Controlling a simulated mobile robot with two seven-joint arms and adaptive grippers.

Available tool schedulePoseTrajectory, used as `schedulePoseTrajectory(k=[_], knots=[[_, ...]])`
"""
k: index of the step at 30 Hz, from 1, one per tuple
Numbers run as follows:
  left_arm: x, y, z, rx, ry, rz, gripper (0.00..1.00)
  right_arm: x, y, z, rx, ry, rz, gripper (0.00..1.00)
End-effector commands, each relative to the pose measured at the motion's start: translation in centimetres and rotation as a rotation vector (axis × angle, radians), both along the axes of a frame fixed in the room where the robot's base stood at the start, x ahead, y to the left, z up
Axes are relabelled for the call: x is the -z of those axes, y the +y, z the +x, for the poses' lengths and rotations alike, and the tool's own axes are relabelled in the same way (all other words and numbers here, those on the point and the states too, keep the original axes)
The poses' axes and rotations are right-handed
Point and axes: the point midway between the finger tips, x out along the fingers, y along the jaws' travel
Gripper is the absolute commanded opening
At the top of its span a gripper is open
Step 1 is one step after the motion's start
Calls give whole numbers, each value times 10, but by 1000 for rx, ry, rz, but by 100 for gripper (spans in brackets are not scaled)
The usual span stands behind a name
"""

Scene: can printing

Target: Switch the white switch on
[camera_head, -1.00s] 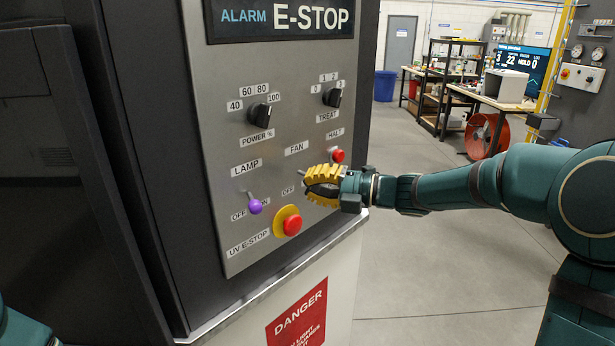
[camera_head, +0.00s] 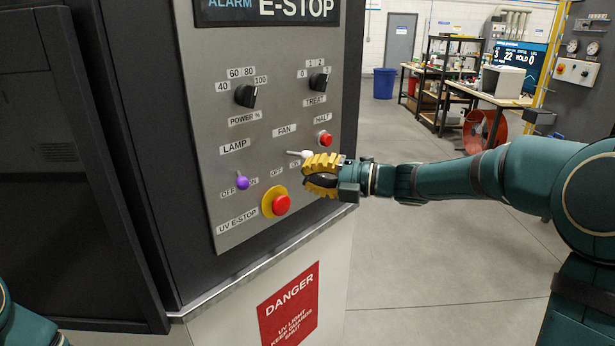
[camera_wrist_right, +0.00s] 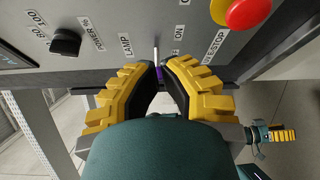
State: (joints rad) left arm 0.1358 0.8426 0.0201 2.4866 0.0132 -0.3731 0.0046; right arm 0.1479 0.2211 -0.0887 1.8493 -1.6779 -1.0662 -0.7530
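The white switch (camera_head: 303,154) is a small lever under the FAN label, over OFF and ON labels, on the grey panel (camera_head: 215,110). Its pale tip points right in the head view. My right gripper (camera_head: 318,175), with yellow ridged fingers, is just below and right of it. I cannot tell whether they touch. In the right wrist view the gripper's fingers (camera_wrist_right: 160,78) are close together, with nothing held between them. The white switch is hidden there. My left gripper (camera_wrist_right: 282,135) shows small in the right wrist view and is outside the head view.
The purple lamp switch (camera_head: 242,183) and the red UV E-stop button (camera_head: 281,204) are left of my right gripper. The red HALT button (camera_head: 325,139) is just above. Two black knobs (camera_head: 246,95) sit higher. Open floor (camera_head: 440,270) lies right of the cabinet.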

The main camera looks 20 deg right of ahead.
Motion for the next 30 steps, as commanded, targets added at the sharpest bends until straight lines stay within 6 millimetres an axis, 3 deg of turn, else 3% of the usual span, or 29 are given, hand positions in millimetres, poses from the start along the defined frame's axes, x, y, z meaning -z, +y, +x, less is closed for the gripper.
schedulePoseTrajectory(k=[6,12,30], knots=[[1,0,1,-1,-2,0,47,-3,-44,-12,1,-1,0,0],[2,0,1,-1,-2,0,47,-4,-67,-19,-1,-1,0,0],[2,0,1,0,-2,0,47,-5,-73,-21,-3,0,1,0]])
